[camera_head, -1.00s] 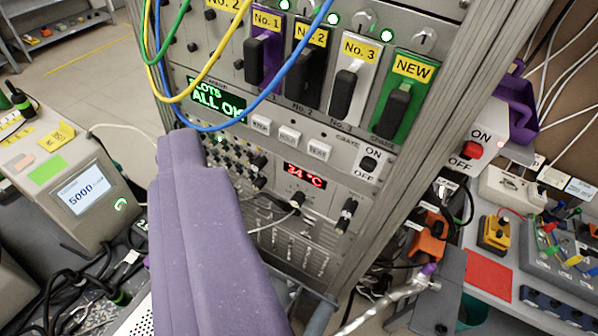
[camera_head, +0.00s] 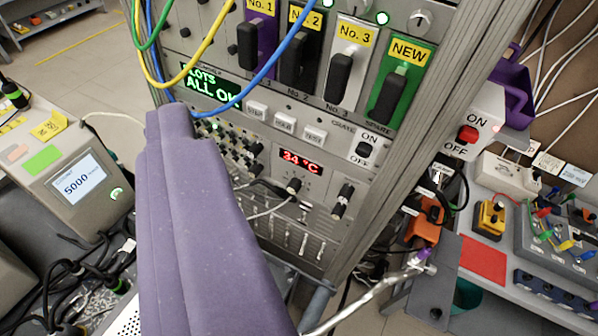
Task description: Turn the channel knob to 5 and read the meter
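A purple part that appears to be my gripper (camera_head: 172,122) rises from the bottom edge, in front of the rack's left side. Its fingers cannot be told apart, so its opening is unclear. No knob readably marked as the channel knob shows. Several small black knobs (camera_head: 232,150) sit on the rack panel just right of my gripper's tip, their markings too small to read. Two larger black knobs (camera_head: 293,186) (camera_head: 341,202) sit lower on the rack. A grey meter-like box (camera_head: 115,212) at left has a screen (camera_head: 78,178) reading 5000. My gripper hides part of the lower rack.
The rack (camera_head: 400,160) carries modules labelled No. 1, No. 2, No. 3 and NEW (camera_head: 408,52), and a red 34 °C display (camera_head: 301,162). Blue, yellow and green cables hang across its upper left. A bench with a red mat (camera_head: 483,260) stands at right. Floor is free at upper left.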

